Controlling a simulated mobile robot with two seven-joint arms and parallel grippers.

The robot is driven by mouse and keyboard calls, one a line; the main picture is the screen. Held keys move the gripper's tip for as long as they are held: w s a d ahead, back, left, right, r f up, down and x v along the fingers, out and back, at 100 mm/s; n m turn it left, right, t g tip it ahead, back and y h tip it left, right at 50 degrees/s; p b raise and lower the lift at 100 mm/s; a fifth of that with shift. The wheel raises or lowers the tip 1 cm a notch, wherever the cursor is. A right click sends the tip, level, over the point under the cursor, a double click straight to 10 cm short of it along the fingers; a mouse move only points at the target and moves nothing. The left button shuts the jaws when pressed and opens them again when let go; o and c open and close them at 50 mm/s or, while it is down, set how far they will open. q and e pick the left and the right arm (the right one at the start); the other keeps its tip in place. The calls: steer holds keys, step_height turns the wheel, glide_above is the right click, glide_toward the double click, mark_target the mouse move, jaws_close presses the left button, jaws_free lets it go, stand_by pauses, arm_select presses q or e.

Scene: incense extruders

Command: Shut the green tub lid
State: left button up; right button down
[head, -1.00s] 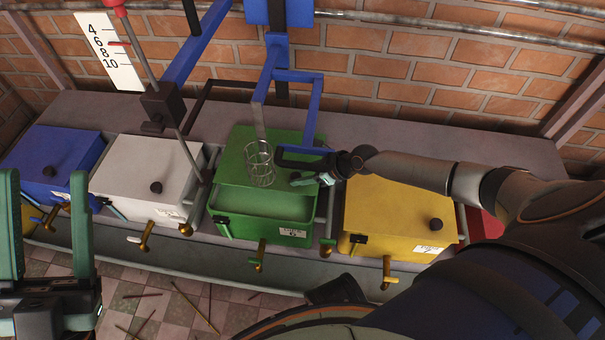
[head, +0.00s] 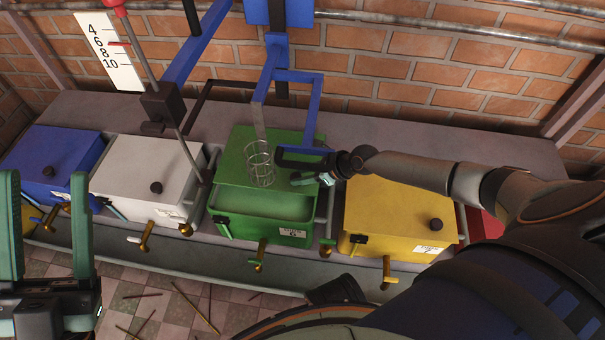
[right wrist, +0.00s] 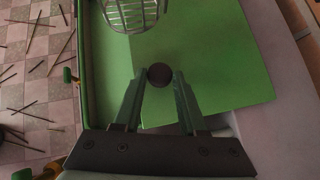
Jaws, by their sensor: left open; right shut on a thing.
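The green tub (head: 232,229) stands between the white and yellow tubs. Its flat green lid (head: 236,160) sits pushed toward the wall, leaving a gap along the front of the tub. In the right wrist view the lid (right wrist: 220,70) also shows, with the open strip to its left. My right gripper (head: 302,180) is at the lid. In the right wrist view its fingers (right wrist: 159,80) are closed around the dark round lid knob (right wrist: 159,73). My left gripper (head: 50,190) is open and empty at the lower left, away from the tub.
A wire basket (head: 261,165) hangs on a blue frame over the green lid; it also shows in the right wrist view (right wrist: 130,14). The white tub (head: 135,170) and yellow tub (head: 385,205) flank the green one. Brass taps line the front. Thin sticks lie on the floor.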

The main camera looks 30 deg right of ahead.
stand_by(0.4)
steer(key=shift+s+a+r+p, duration=0.1)
steer(key=shift+s+r+p, duration=0.1)
steer(key=shift+p, duration=0.2)
arm_select(q)
step_height(320, 180, up, 11)
steer(key=a+t+p, duration=0.1)
steer(key=p, duration=0.7)
steer(key=shift+s+f+p, duration=0.2)
steer(key=shift+p, duration=0.1)
arm_select(e)
steer(key=s+a, duration=0.5)
steer(key=s, duration=0.2)
steer(key=shift+s+a+f, duration=0.2)
steer(key=shift+a+f, duration=0.1)
arm_select(q)
steer(key=shift+a, duration=0.1)
arm_select(e)
steer(key=c, duration=0.6)
jaws_free()
steer(key=shift+o, duration=0.7)
arm_select(q)
steer(key=shift+f, duration=0.1)
